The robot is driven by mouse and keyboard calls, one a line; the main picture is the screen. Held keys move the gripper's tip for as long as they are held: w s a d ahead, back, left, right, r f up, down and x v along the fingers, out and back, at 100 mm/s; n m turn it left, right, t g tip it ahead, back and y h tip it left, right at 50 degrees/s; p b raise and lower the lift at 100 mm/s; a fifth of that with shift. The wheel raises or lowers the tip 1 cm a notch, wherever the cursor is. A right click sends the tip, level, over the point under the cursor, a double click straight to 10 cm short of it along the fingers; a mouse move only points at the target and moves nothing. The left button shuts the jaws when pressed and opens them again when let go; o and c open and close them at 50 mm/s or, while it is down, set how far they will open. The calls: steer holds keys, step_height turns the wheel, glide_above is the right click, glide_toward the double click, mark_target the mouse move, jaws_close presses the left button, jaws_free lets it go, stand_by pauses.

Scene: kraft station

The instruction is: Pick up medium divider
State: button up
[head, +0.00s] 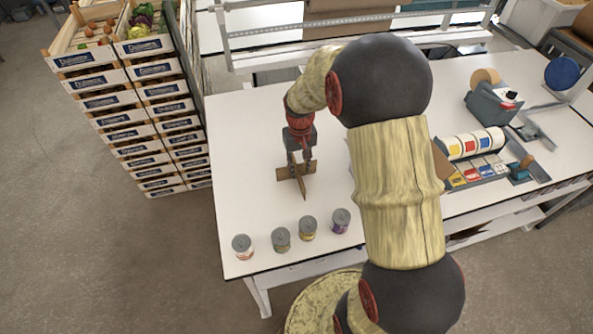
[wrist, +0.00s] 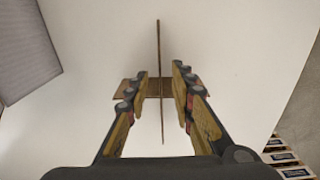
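The divider is a brown cardboard cross of two interlocked panels. It stands on the white table in the head view (head: 303,186), below my gripper (head: 299,158). In the wrist view one panel of the divider (wrist: 160,50) shows edge-on as a thin line between the fingers. The other panel runs crosswise, partly hidden behind the fingers. My gripper (wrist: 158,82) is open in the wrist view, with one finger on each side of the edge-on panel and a gap to it on both sides. I cannot tell how far the fingertips are above the crosswise panel.
Several cans, such as one at the left (head: 242,246), stand along the table's front edge (head: 262,268). Stacked produce crates (head: 125,110) stand left of the table. A tape dispenser (head: 493,103) and label rolls (head: 472,143) lie right of my arm. The table left of the divider is clear.

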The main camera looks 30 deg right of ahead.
mark_target(299, 172)
step_height(299, 172, down, 3)
steer(key=shift+w+f, duration=0.15)
steer(key=shift+f, duration=0.05)
steer(key=c, duration=0.3)
jaws_close()
